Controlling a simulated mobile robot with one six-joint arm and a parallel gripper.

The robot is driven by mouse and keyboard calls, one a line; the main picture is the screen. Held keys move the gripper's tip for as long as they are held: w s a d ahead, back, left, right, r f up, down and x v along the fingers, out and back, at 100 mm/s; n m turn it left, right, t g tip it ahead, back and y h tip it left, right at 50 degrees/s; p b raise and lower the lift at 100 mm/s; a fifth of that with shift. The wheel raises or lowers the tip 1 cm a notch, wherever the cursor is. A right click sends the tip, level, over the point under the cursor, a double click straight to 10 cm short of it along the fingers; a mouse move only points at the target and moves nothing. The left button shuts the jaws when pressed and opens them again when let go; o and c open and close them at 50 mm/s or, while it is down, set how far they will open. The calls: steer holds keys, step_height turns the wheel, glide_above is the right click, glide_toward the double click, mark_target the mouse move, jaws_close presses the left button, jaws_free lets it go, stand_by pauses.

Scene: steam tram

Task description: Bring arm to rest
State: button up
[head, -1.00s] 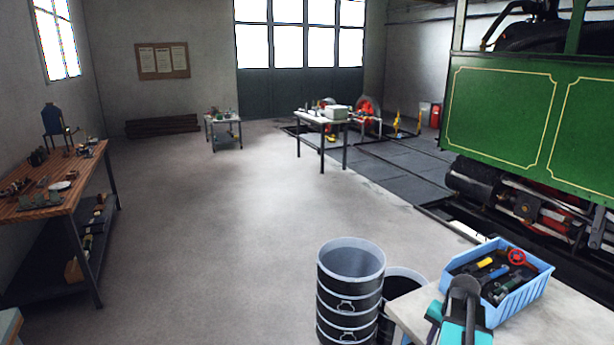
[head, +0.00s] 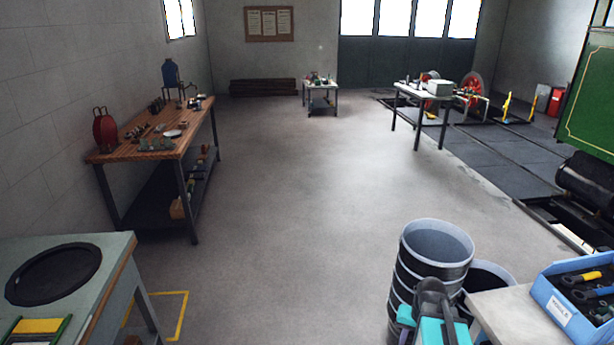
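Part of my arm (head: 435,318), dark grey with teal sides, shows at the bottom edge in the head view, right of centre. It appears in front of the black drums and left of the pale table at the lower right. I see no fingertips, so my gripper is out of view or hidden behind the arm. Nothing held can be seen.
Black ribbed drums (head: 431,243) and a pale table (head: 510,312) with a blue tool bin (head: 560,308) stand close at right. A grey-green bench (head: 100,260) stands at lower left, a wooden workbench (head: 150,150) beyond it. The middle floor (head: 310,190) is clear.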

steer(key=s+a+f+n, duration=0.1)
steer(key=a+f+n, duration=0.1)
steer(key=a, duration=0.6)
steer(key=s+a+f+n, duration=0.1)
steer(key=a+f+n, duration=0.2)
steer(key=a, duration=0.4)
steer(key=s+f+g+b, duration=0.6)
steer(key=s+f+b, duration=0.5)
steer(key=s+f, duration=1.4)
step_height(320, 180, down, 4)
steer(key=shift+s+r+b, duration=0.1)
steer(key=shift+s+b, duration=0.05)
steer(key=shift+b, duration=0.25)
